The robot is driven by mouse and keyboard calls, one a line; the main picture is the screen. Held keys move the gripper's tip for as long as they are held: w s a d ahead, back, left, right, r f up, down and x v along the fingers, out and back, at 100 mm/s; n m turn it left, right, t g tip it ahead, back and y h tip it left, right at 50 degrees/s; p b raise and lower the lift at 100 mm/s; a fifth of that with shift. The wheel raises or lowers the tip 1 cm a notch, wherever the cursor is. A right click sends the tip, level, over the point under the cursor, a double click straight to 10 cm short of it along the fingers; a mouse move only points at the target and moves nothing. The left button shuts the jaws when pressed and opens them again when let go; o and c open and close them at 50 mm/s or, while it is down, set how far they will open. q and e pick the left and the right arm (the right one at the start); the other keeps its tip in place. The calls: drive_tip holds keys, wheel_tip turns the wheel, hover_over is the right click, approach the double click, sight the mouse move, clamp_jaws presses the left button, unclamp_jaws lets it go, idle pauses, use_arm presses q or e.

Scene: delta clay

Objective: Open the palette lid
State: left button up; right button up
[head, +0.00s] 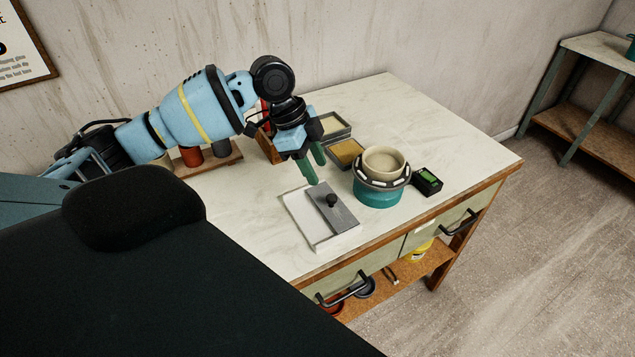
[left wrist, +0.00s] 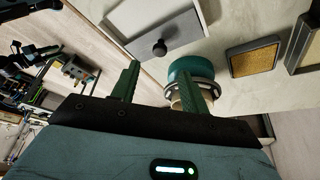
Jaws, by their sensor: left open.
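The palette (head: 302,217) is a flat white box on the table. Its grey lid (head: 341,219) with a black knob (head: 331,200) lies over the right part of it, and the left part shows white and uncovered. My left gripper (head: 314,174) is open and empty, with green fingers pointing down, just behind the palette and above the table. In the left wrist view the lid (left wrist: 182,36) and knob (left wrist: 159,47) lie beyond the open fingers (left wrist: 158,82), apart from them. My right gripper is in neither view.
A teal turntable (head: 379,192) with a beige bowl (head: 384,161) stands right of the palette, beside a small black device (head: 428,181). A yellow-filled tray (head: 346,153) sits behind. Jars (head: 191,156) stand at the left back. The table's front edge is close to the palette.

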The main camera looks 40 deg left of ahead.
sight(331, 197)
use_arm(q)
drive_tip(key=shift+x, duration=3.95)
drive_tip(key=shift+c, duration=0.5)
clamp_jaws()
